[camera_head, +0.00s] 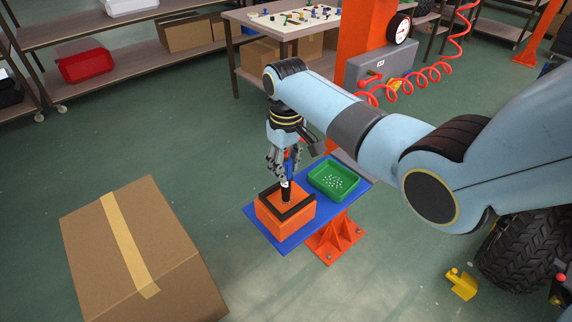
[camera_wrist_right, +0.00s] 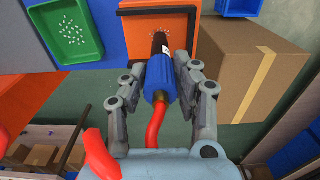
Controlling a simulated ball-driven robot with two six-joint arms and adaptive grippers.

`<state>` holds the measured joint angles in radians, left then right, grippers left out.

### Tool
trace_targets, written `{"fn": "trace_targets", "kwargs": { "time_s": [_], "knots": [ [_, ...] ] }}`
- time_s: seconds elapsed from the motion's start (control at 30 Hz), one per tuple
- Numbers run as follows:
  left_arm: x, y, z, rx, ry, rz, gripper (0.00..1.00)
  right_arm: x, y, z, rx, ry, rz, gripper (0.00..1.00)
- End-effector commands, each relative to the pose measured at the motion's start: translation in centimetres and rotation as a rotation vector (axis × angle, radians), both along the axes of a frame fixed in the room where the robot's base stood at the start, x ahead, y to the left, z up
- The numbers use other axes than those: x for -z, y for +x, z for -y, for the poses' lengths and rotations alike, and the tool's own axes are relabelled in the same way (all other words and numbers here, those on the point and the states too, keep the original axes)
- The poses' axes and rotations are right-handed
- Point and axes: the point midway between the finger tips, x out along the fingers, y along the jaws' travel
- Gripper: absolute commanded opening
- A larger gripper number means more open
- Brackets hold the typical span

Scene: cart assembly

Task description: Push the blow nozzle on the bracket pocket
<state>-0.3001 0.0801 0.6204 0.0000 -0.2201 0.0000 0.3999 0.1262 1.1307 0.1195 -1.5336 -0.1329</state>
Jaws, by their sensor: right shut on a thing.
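The blow nozzle (camera_wrist_right: 160,85) has a blue body with a white label, a dark tip and a red hose at its back. My right gripper (camera_head: 283,168) is shut on it, with one finger on each side in the right wrist view (camera_wrist_right: 160,78). In the head view the nozzle (camera_head: 287,190) points down over the black-rimmed orange box (camera_head: 283,226), perhaps the bracket pocket. In the wrist view its tip lies over the orange face (camera_wrist_right: 135,33), near small pale specks. I cannot tell whether it touches. My left gripper is not in view.
A blue plate (camera_head: 262,232) on an orange foot (camera_head: 335,240) bears the orange box and a green tray (camera_head: 322,192) with white bits. A cardboard box (camera_head: 165,265) stands on the floor at left. An orange post (camera_head: 362,35) with a gauge (camera_head: 398,29) and coiled red hose stands behind.

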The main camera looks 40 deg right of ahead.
Motion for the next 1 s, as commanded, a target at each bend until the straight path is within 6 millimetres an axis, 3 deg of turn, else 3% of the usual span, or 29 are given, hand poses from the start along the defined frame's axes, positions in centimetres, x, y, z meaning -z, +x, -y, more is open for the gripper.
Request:
{"fn": "trace_targets", "kwargs": {
  "time_s": [0.27, 0.63, 1.0],
  "knots": [
    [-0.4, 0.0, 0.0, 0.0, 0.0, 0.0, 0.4, -0.3, -0.1, 0.0, 0.0, 0.0, -0.002, 0.0],
    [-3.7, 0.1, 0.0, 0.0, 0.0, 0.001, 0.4, -3.4, 0.0, 0.0, 0.0, 0.0, 0.0, 0.0],
    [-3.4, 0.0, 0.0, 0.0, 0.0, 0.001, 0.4, -5.9, 0.0, 0.0, 0.0, 0.0, 0.001, 0.0]
  ]
}}
